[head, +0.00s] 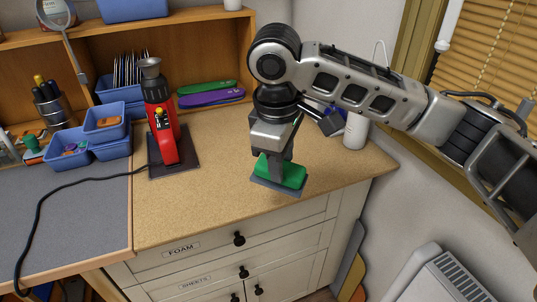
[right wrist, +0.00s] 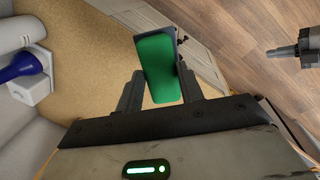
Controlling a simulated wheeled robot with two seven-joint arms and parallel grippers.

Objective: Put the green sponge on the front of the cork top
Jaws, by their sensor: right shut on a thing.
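The green sponge (head: 291,174) has a flat dark grey layer on its underside. My right gripper (head: 272,157) points down and is shut on the sponge. In the right wrist view the sponge (right wrist: 160,68) sits between the two fingers (right wrist: 162,92). The sponge is at the front right part of the cork top (head: 205,200), just behind its front edge. I cannot tell whether its underside touches the cork or is slightly above it. My left gripper is not in view.
A red machine (head: 161,120) on a dark plate stands on the cork to the left, its black cable (head: 75,187) running left. A white canister (head: 355,130) stands behind my right arm. Blue bins (head: 104,123) are at the left. The cork between machine and sponge is clear.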

